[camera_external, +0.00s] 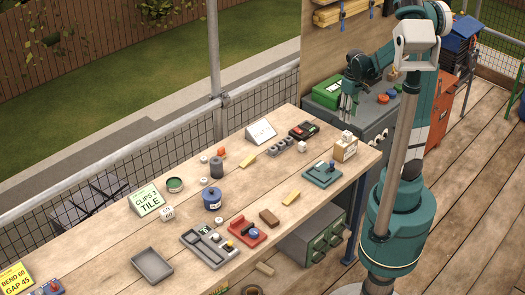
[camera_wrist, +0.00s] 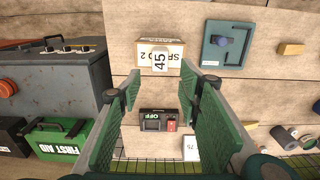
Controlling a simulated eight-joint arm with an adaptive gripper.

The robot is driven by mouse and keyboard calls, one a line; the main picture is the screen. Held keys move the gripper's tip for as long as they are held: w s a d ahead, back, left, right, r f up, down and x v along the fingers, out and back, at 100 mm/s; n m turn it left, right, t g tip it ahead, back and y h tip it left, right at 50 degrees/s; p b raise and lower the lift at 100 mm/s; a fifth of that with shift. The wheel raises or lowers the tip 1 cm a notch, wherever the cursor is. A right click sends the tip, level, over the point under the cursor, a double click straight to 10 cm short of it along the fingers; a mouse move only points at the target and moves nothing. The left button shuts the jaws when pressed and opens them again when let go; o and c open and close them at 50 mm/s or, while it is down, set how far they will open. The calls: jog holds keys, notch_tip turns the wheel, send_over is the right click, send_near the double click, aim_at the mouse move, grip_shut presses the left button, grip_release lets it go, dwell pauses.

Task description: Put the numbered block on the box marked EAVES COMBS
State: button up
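A pale box (camera_external: 345,152) with a white block (camera_external: 347,136) on top stands at the right end of the bench. In the wrist view a white block marked 45 (camera_wrist: 160,61) shows at this box (camera_wrist: 143,53), whose partly hidden label seems to begin "SP", not EAVES COMBS. Another white numbered block (camera_external: 167,212) lies beside the CLIPS TILE sign; its number is too small to read surely. I cannot read EAVES COMBS on any box. My gripper (camera_external: 348,108) is open and empty above the bench's far right end. Its green fingers (camera_wrist: 160,92) stand wide apart in the wrist view.
A black OFF device (camera_external: 303,130), a white sign (camera_external: 260,132) and a blue-knobbed plate (camera_external: 322,174) lie near the box. A green first aid case (camera_external: 327,91) rests on the grey cabinet at right. Trays, a blue pot (camera_external: 212,199) and small parts fill the bench middle.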

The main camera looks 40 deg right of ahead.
jog(key=s+a+r+t, duration=0.1)
jog(key=a+r+t, duration=0.1)
jog(key=a+r, duration=0.3)
jog(key=s+a+r+t, duration=0.1)
jog(key=a+r, duration=0.4)
jog(key=a, duration=0.6)
jog(key=s+a+r+t, duration=0.1)
jog(key=a+r+t, duration=0.3)
jog(key=a, duration=0.4)
jog(key=shift+r, duration=0.45)
